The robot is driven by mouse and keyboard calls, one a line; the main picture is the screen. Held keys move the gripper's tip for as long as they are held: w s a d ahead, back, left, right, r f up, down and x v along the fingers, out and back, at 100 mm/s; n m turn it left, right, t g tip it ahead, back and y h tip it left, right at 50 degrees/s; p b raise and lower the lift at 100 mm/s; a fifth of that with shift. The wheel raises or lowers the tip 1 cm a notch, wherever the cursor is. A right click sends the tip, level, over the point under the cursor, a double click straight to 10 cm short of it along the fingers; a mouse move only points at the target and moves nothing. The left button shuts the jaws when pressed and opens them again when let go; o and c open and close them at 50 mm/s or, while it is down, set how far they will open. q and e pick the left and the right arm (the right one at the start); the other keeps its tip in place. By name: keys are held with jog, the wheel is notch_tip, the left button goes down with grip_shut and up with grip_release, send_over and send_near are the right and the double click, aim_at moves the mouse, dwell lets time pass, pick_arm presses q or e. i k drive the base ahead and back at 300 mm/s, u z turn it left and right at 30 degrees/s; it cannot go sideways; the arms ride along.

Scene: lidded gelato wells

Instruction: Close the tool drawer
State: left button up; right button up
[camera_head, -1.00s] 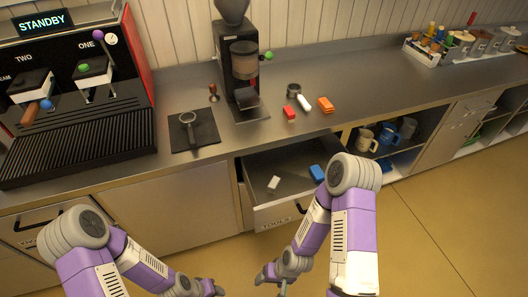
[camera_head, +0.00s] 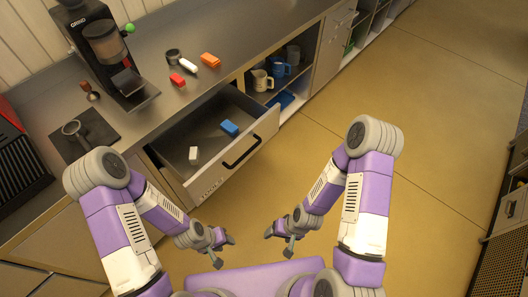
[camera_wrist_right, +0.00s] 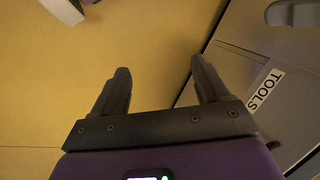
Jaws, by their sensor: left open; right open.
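The tool drawer (camera_head: 207,181) stands pulled out from under the counter in the head view, with a black bar handle (camera_head: 241,152) on its front. A white block (camera_head: 194,155) and a blue block (camera_head: 229,128) lie inside it. In the right wrist view the drawer front (camera_wrist_right: 258,65) shows at the right with its "TOOLS" label (camera_wrist_right: 264,89). My left gripper (camera_head: 226,240) is open and empty, in front of the drawer and below it in the picture. My right gripper (camera_head: 281,242) is open and empty, to the right of the left one; its fingers (camera_wrist_right: 161,85) are apart over floor.
The counter (camera_head: 150,100) holds a grinder (camera_head: 105,50), a tamping mat (camera_head: 95,130), a red block (camera_head: 177,80) and an orange block (camera_head: 210,58). Mugs (camera_head: 262,80) stand on an open shelf right of the drawer. The floor (camera_head: 420,110) at the right is clear.

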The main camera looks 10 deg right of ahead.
aim_at(221, 154)
jog(key=z, duration=0.85)
jog(key=i, duration=0.35)
jog(key=u, duration=2.05)
